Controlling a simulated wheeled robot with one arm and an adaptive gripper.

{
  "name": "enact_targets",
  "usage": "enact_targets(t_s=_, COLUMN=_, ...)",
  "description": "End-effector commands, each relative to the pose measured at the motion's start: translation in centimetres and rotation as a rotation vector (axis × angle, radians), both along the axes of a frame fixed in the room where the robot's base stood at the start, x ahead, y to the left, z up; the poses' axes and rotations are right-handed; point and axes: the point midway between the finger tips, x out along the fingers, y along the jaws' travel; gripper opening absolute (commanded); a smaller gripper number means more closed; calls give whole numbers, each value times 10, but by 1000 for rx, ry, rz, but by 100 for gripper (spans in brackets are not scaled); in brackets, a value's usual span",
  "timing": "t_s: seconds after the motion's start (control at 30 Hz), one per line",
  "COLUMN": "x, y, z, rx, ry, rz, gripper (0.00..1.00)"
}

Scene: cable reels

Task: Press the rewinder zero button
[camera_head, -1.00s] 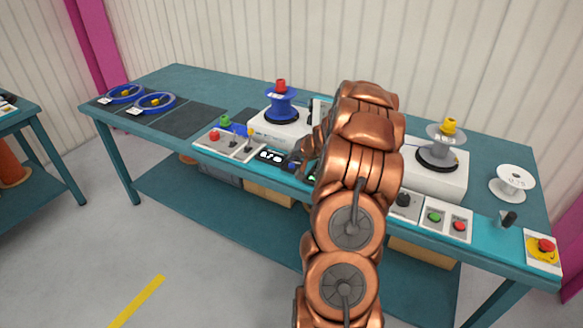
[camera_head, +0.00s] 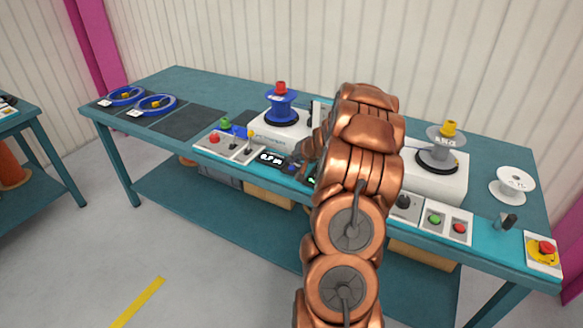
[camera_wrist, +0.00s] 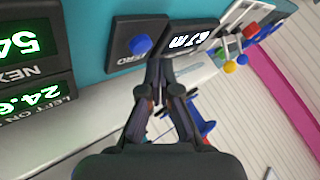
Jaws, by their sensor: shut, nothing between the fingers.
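The zero button is a blue round cap (camera_wrist: 140,45) on a dark square plate in the wrist view, with part of the word ZERO legible below it. My gripper (camera_wrist: 160,66) is shut and empty. Its fingertips appear just beside the button in the wrist view; whether they touch the plate I cannot tell. The small rewinder display (camera_wrist: 187,42) lies right by the button and also shows in the head view (camera_head: 270,158); its digits are only partly legible. In the head view my copper arm hides much of the area around the gripper.
The blue spool (camera_head: 281,104) stands on a white unit behind the panel. Lever controls (camera_wrist: 238,45) lie past the display. Two green-lit displays (camera_wrist: 35,95) are on the other side. Green and red buttons (camera_head: 447,224) and an emergency stop (camera_head: 545,248) lie right along the bench's front edge.

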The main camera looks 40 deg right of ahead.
Motion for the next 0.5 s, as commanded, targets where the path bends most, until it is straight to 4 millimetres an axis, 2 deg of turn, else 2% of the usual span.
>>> enact_targets(t_s=0.5, x=0, y=0, z=-5, rx=0, ry=0, rz=0, gripper=0)
